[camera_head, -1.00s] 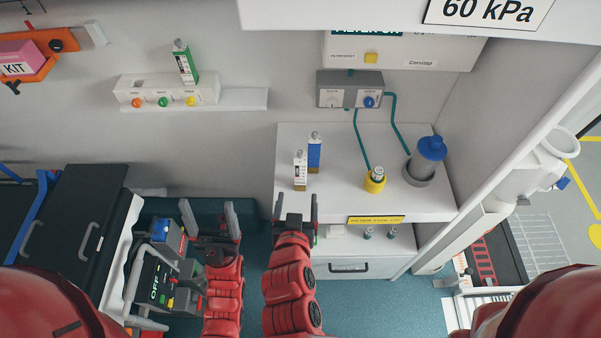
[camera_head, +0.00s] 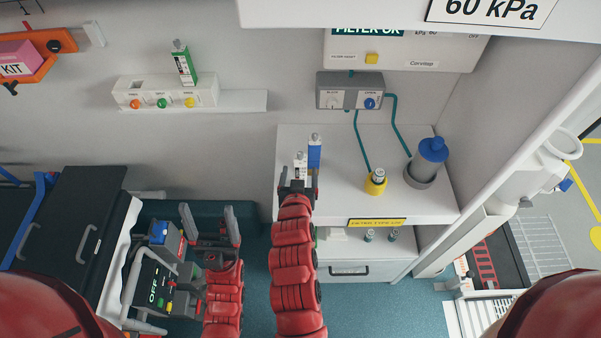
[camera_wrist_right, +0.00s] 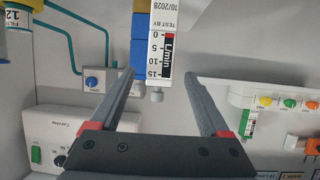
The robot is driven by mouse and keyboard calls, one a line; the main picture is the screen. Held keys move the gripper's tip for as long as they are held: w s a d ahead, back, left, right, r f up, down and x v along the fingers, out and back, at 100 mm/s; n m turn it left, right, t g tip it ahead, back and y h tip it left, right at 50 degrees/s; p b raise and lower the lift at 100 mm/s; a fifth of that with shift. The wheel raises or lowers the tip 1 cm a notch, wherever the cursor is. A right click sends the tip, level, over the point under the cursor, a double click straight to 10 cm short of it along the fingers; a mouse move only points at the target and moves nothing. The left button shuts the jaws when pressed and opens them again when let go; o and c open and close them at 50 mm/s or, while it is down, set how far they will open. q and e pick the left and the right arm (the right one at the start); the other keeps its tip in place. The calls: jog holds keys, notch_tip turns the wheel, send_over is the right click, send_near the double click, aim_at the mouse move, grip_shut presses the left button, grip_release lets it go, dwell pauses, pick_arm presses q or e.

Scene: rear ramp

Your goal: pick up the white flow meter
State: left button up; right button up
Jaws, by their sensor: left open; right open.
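The white flow meter (camera_head: 300,162) stands upright on the white counter, its lower part hidden by my right gripper. In the right wrist view the white flow meter (camera_wrist_right: 163,40) shows its black and red L/min scale, with its small end knob between the fingers in the picture. My right gripper (camera_head: 298,178) is open, its fingers on either side of the meter in the head view; I cannot tell whether they touch it. A blue flow meter (camera_head: 314,152) stands close beside it, also in the right wrist view (camera_wrist_right: 138,50). My left gripper (camera_head: 207,212) is open and empty, low at left.
On the counter (camera_head: 340,195), a yellow-based fitting (camera_head: 376,182) and a blue-topped jar (camera_head: 430,157) stand to the right, with teal hoses up to a grey wall box (camera_head: 349,90). A green-labelled meter (camera_head: 184,63) is on the wall rail. A control panel (camera_head: 160,275) stands beside my left gripper.

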aim_at(300, 168)
jog(key=shift+w+d+p, duration=0.1)
jog(key=shift+w+p, duration=0.25)
jog(key=shift+w, duration=0.1)
jog(key=p+x, duration=0.1)
jog(key=x, duration=0.2)
jog(key=shift+w+f+p, duration=0.25)
jog(key=shift+w+p, duration=0.05)
jog(key=shift+w, duration=0.1)
grip_shut()
dwell(0.8)
